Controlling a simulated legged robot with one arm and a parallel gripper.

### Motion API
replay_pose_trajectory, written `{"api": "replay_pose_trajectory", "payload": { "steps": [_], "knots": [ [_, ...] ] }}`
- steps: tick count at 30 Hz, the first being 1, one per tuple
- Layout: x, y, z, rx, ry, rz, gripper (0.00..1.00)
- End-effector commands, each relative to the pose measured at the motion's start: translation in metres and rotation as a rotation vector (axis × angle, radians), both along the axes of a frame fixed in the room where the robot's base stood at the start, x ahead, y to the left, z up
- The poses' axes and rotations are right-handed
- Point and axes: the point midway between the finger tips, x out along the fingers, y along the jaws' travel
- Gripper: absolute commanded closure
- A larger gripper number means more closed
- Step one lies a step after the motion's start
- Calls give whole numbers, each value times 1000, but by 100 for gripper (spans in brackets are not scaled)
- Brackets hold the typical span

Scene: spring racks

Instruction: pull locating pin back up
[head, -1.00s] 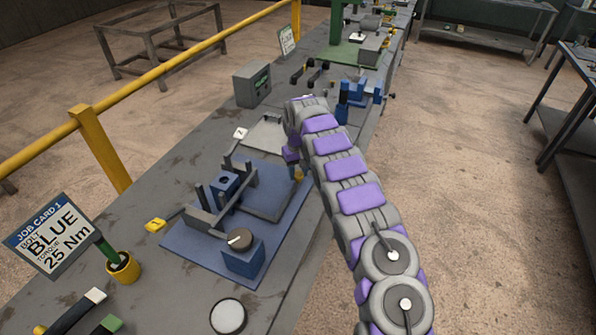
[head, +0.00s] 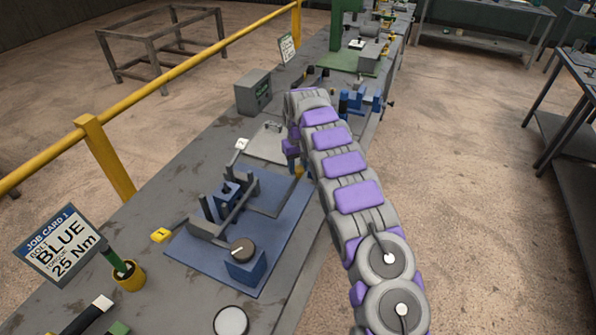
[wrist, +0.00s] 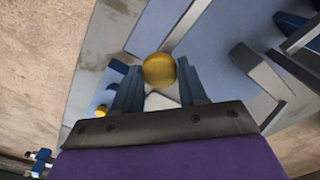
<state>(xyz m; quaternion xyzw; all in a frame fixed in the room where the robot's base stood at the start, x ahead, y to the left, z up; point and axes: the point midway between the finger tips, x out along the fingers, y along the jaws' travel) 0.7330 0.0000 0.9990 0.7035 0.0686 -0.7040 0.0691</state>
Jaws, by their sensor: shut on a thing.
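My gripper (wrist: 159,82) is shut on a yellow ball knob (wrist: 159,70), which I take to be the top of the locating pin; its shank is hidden. In the head view a bit of yellow (head: 299,170) shows just below the end of my arm, and the fingers are hidden there. The blue fixture plate (head: 190,262) lies on the bench, left of and below my gripper. It carries a blue block with grey uprights (head: 228,195) and a dark round knob on a blue block (head: 242,250).
A smaller yellow thing (wrist: 100,112) shows at lower left in the wrist view. A job card (head: 62,245), a yellow pot (head: 128,276) and a grey box (head: 254,92) stand on the bench. A yellow rail (head: 160,80) runs along its left side. Open floor lies right.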

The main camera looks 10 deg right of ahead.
Motion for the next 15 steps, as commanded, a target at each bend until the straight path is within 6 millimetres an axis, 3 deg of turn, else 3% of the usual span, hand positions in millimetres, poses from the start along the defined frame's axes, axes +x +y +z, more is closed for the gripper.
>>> {"api": "replay_pose_trajectory", "payload": {
  "steps": [2,11,12,15],
  "knots": [
    [1,0,14,0,-5,0,100],
    [1,0,15,-1,-7,1,100],
    [1,0,15,-1,-7,1,56],
    [1,0,14,-1,-6,1,47]
  ]
}}
